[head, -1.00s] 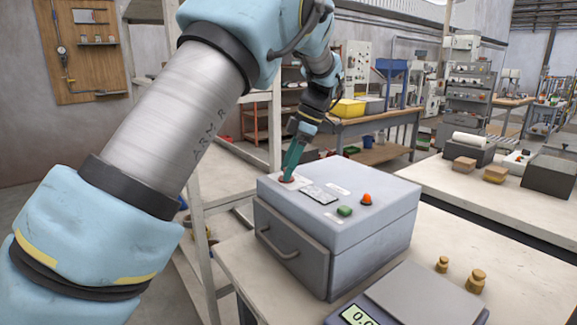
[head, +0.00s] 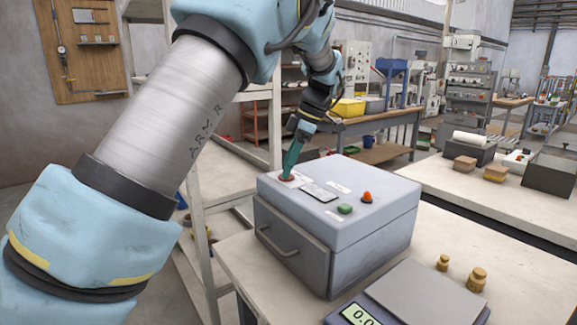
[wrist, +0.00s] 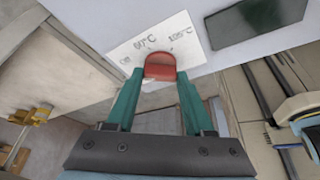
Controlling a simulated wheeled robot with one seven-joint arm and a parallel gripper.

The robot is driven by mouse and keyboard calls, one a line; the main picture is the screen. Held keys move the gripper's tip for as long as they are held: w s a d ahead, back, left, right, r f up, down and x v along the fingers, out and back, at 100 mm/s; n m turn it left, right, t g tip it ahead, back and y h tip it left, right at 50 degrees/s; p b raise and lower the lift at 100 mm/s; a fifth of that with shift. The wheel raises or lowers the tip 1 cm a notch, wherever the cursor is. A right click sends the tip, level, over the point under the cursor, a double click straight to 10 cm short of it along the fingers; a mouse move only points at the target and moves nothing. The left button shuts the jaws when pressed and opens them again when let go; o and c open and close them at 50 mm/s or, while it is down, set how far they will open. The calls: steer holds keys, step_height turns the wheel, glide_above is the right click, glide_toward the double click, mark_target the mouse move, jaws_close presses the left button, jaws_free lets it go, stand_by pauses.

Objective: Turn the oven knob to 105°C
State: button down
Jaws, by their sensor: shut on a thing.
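The oven is a grey box (head: 325,245) with a handle on its front, standing on the table. Its red knob (wrist: 160,66) sits on a white dial plate (wrist: 122,52) marked 60°C and 105°C, with another mark at the left end. My gripper (wrist: 160,80) has its teal fingers on both sides of the knob and is shut on it. In the head view, my gripper (head: 289,172) reaches down to the knob at the oven top's left corner. The fingers hide most of the knob there. I cannot clearly read which mark the knob points to.
The oven top also bears a dark display (wrist: 258,22), a green button (head: 345,209) and an orange-red button (head: 366,197). A scale (head: 410,300) and two brass weights (head: 477,280) stand in front to the right. A pale shelf rack (head: 196,200) stands left of the oven.

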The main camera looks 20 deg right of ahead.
steer(key=m+t+b, duration=0.1)
steer(key=m, duration=0.2)
steer(key=m+h+b, duration=0.1)
steer(key=m+b, duration=0.1)
steer(key=m, duration=0.1)
steer(key=shift+s+f+t+h, duration=0.1)
steer(key=shift+s+t+h, duration=0.05)
steer(key=shift+t+h, duration=0.2)
steer(key=m+b, duration=0.1)
steer(key=m, duration=0.1)
steer(key=m+h+b, duration=0.1)
steer(key=m, duration=0.1)
steer(key=m+t+h+b, duration=0.1)
steer(key=m, duration=0.1)
steer(key=shift+a+b, duration=0.25)
steer(key=shift+b, duration=0.05)
steer(key=m+h, duration=0.1)
steer(key=m, duration=0.2)
steer(key=m+h, duration=0.1)
steer(key=m, duration=0.1)
steer(key=shift+a+m+g, duration=0.2)
steer(key=shift+m+g, duration=0.05)
steer(key=shift+m, duration=0.15)
steer(key=m+h, duration=0.1)
steer(key=m, duration=0.1)
steer(key=m+g+h, duration=0.1)
steer(key=m, duration=0.2)
steer(key=shift+c, duration=1.4)
jaws_free()
steer(key=shift+r, duration=0.2)
